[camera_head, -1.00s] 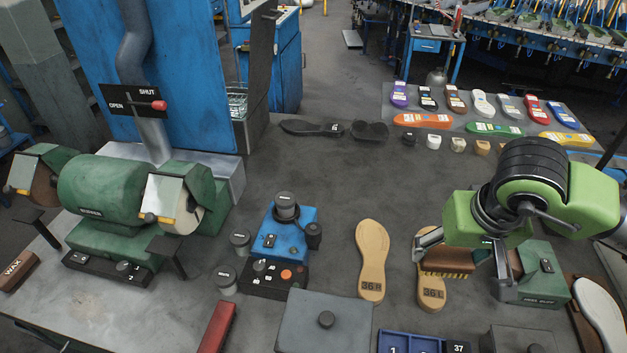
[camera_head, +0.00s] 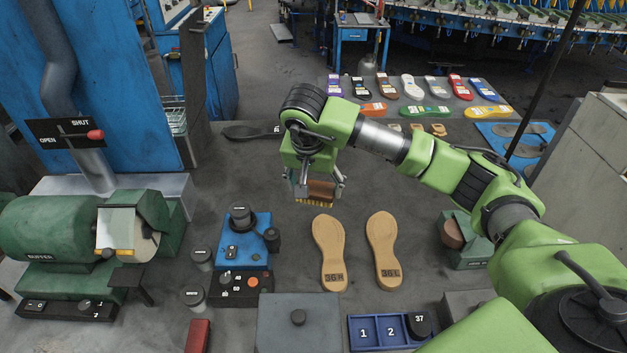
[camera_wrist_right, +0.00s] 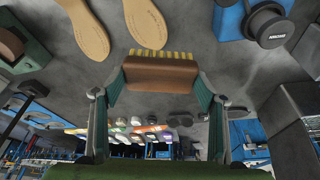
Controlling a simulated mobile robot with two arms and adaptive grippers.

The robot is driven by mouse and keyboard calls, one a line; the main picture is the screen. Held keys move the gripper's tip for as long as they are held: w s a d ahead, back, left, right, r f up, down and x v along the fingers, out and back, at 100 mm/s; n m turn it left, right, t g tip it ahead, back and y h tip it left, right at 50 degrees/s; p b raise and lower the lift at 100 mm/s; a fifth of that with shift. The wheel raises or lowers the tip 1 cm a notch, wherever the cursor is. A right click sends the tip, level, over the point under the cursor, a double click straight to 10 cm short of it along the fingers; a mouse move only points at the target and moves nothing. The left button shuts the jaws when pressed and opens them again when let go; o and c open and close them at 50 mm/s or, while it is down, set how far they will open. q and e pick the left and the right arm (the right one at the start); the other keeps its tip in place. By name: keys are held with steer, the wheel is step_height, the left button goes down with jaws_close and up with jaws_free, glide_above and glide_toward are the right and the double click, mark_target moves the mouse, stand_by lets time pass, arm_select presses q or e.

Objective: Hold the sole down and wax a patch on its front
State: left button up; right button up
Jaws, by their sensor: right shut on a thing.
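Two tan soles lie flat side by side on the grey bench, the 36 R sole (camera_head: 329,252) on the left and the 36 L sole (camera_head: 384,250) on the right. My right gripper (camera_head: 318,188) is shut on a brown brush (camera_head: 322,193) with yellow bristles pointing down. It holds the brush beyond the toe of the 36 R sole, apart from both soles. In the right wrist view the brush (camera_wrist_right: 160,73) sits between the two fingers, with the soles beyond it. No gripper is on either sole. My left gripper and the wax block are out of view.
A blue machine (camera_head: 243,240) with a knob stands left of the soles, and a green buffer (camera_head: 50,232) further left. A green box (camera_head: 466,240) stands right. A blue numbered tray (camera_head: 378,331) and grey lidded box (camera_head: 298,325) are in front.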

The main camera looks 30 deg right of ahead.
mark_target(315, 200)
steer(key=shift+f+b, duration=1.3)
steer(key=shift+f, duration=1.2)
